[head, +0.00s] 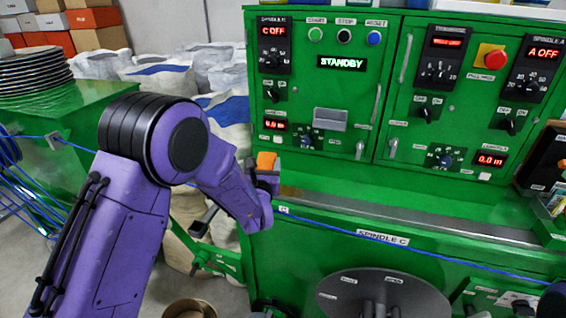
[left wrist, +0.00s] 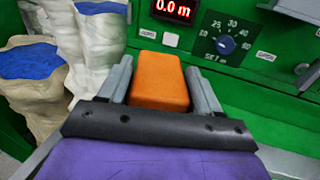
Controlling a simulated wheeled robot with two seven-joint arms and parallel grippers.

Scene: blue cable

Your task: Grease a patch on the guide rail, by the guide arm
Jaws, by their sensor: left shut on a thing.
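My left gripper (head: 266,172) is in front of the green machine's left panel, at the left end of the guide rail. It is shut on an orange block (head: 266,160), held between its two grey fingers; the block also shows in the left wrist view (left wrist: 158,82). What looks like the guide rail is a grey metal strip (head: 410,222) along the machine's front ledge. I cannot see grease on it. A dark lever (head: 205,222), possibly the guide arm, is partly hidden behind my left arm. My right gripper is out of view.
A blue cable (head: 335,236) runs across the machine's front below the rail. The control panels (head: 315,90) rise behind the ledge, with knobs and handles standing out. A dark disc (head: 383,294) is below. White sacks (head: 165,75) stand at the back left. The ledge looks clear.

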